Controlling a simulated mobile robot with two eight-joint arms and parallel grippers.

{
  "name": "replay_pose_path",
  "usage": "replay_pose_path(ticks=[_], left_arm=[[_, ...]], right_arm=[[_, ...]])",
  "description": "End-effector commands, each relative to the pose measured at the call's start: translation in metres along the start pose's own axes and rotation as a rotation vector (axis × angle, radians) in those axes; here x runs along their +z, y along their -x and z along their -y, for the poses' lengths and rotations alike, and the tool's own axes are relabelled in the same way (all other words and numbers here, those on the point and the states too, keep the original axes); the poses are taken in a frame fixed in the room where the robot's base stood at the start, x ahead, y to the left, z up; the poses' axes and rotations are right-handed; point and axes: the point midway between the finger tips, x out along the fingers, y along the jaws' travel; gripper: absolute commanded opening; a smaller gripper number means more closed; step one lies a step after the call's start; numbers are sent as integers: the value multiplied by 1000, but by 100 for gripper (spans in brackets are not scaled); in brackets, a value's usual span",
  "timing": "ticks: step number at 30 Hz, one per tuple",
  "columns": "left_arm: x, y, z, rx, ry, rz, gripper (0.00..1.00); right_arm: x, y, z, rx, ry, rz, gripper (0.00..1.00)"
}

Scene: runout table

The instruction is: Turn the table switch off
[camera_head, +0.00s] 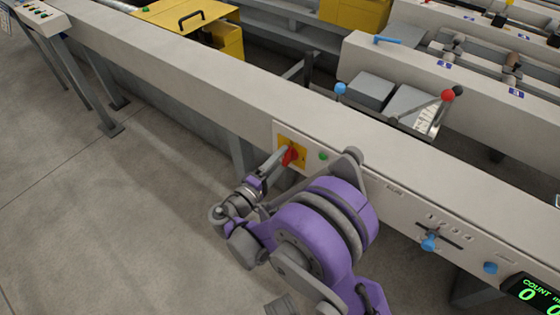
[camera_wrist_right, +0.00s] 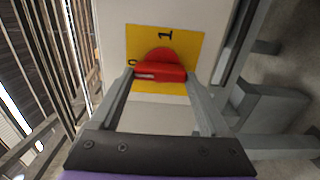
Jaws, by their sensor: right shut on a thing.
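The table switch is a red rotary handle (camera_head: 291,157) on a yellow plate (camera_head: 284,138), set in the front face of the long grey table. In the right wrist view the red handle (camera_wrist_right: 160,70) lies crosswise on the yellow plate (camera_wrist_right: 190,47). A "1" shows above the handle and a partly hidden "0" at its left. My right gripper (camera_head: 284,157) is at the switch, and its two fingers (camera_wrist_right: 160,80) are closed on the handle's two ends. My left gripper is in neither view.
A green button (camera_head: 323,156) sits right of the switch. Farther right are a blue-knobbed slider (camera_head: 429,242), a blue button (camera_head: 490,268) and a count display (camera_head: 528,292). A red-knobbed lever (camera_head: 447,96) stands behind the beam. The floor at left is clear.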

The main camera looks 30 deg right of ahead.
Motion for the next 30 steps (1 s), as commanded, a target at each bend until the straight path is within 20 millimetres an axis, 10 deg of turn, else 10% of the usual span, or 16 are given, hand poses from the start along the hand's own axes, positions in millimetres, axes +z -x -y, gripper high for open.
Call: replay_pose_path(ticks=[11, 12, 15, 30], left_arm=[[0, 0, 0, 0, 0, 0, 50], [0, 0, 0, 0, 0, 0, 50], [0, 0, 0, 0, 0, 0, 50], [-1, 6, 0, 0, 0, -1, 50]], right_arm=[[1, 0, 1, -3, 6, 2, 24], [1, 0, 1, -3, 6, 2, 83], [1, 0, 1, -3, 6, 1, 100], [-1, 35, 0, -2, 5, -5, 100]])
